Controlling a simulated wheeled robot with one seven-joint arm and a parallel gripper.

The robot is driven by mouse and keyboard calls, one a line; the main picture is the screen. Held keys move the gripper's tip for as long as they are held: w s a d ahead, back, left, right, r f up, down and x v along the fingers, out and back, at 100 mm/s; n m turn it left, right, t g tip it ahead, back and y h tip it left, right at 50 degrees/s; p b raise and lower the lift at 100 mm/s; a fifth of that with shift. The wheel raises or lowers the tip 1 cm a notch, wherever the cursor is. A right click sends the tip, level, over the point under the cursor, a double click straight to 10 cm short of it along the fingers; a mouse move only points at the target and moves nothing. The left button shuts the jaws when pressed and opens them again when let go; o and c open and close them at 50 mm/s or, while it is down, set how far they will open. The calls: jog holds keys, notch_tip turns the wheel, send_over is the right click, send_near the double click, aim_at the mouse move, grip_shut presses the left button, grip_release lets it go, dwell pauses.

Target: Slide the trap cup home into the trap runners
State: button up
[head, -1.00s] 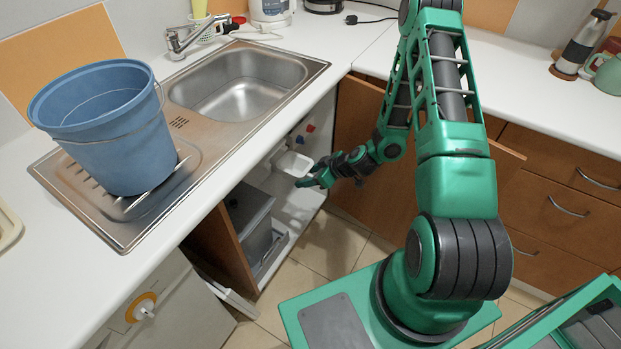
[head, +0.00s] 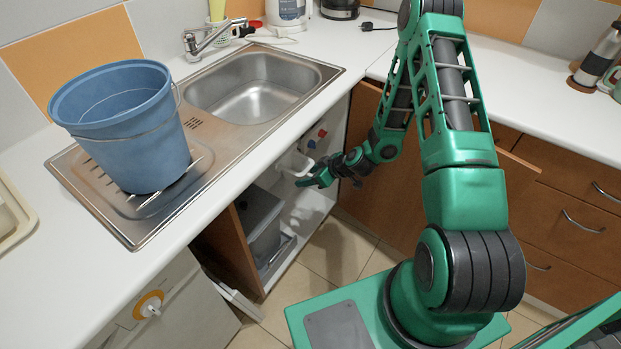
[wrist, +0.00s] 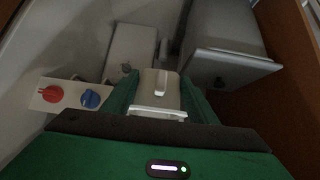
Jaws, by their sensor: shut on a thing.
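My gripper (head: 318,177) is inside the open cabinet under the sink. In the wrist view my gripper (wrist: 160,100) has its two green fingers on either side of a pale grey-white piece with a small raised tab, which I take to be the trap cup (wrist: 159,84). The fingers are shut on it. In the head view a white shape, partly behind the fingers, shows at the gripper's tip. A grey box-shaped housing (wrist: 130,45) lies just beyond the cup in the wrist view. I cannot make out the trap runners, or whether the cup touches them.
A red knob (wrist: 53,93) and a blue knob (wrist: 91,99) sit left of the fingers. A grey bin (wrist: 228,45) stands close on the right. A cabinet door (head: 237,250) stands open. A blue bucket (head: 125,130) stands on the drainer beside the sink (head: 255,90).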

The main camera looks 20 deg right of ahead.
jog(key=shift+w+a, duration=0.95)
jog(key=shift+w, duration=0.35)
jog(key=shift+w+a, duration=0.95)
jog(key=shift+w, duration=0.3)
jog(key=o, duration=1.4)
jog(key=shift+o, duration=0.2)
